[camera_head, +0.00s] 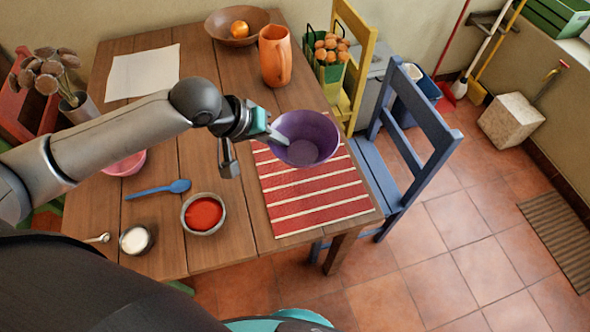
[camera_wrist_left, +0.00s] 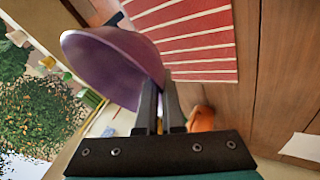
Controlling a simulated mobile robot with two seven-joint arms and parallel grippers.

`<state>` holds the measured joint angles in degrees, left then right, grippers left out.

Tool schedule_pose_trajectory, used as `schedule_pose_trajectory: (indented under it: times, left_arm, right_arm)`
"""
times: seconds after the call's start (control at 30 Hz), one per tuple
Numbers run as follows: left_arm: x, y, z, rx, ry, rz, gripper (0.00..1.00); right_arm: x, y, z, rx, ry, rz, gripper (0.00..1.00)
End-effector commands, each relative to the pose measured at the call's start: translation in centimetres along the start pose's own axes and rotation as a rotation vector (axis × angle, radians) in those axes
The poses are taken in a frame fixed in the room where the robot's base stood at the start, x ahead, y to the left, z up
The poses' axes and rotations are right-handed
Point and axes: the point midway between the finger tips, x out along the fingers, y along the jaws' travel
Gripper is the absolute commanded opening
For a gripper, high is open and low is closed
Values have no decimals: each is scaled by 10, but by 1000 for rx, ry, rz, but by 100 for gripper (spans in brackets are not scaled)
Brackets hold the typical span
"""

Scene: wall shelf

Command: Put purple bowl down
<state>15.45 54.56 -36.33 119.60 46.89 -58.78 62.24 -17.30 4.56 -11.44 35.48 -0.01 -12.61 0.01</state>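The purple bowl (camera_head: 304,139) is in my left gripper (camera_head: 277,137), whose fingers are shut on its rim at the left side. The bowl is over the upper part of the red-and-white striped placemat (camera_head: 318,205). In the left wrist view the bowl (camera_wrist_left: 105,62) hangs from between the two fingers (camera_wrist_left: 160,105), and the striped placemat (camera_wrist_left: 190,40) shows past it. The bowl looks tilted and apart from the mat, though the exact gap is hard to tell. My right gripper is not in view.
The wooden table (camera_head: 160,215) also holds an orange pitcher (camera_head: 275,56), a brown bowl with an orange fruit (camera_head: 238,27), a bowl of red sauce (camera_head: 203,214), a blue spoon (camera_head: 158,189) and a pink bowl (camera_head: 125,164). A blue chair (camera_head: 420,140) stands at the right. The lower placemat is clear.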

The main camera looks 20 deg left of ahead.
Motion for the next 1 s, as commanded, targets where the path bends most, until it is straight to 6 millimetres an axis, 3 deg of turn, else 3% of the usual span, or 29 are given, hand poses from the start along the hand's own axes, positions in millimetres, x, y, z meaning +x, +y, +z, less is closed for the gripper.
schedule_pose_trajectory:
  times: [0.43, 1.0]
  left_arm:
    - [98, -54, 42, -2, -2, 1, 0]
    - [152, -83, 64, 1, 0, 3, 0]
  right_arm:
    - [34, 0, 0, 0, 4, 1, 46]
    - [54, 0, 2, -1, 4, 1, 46]
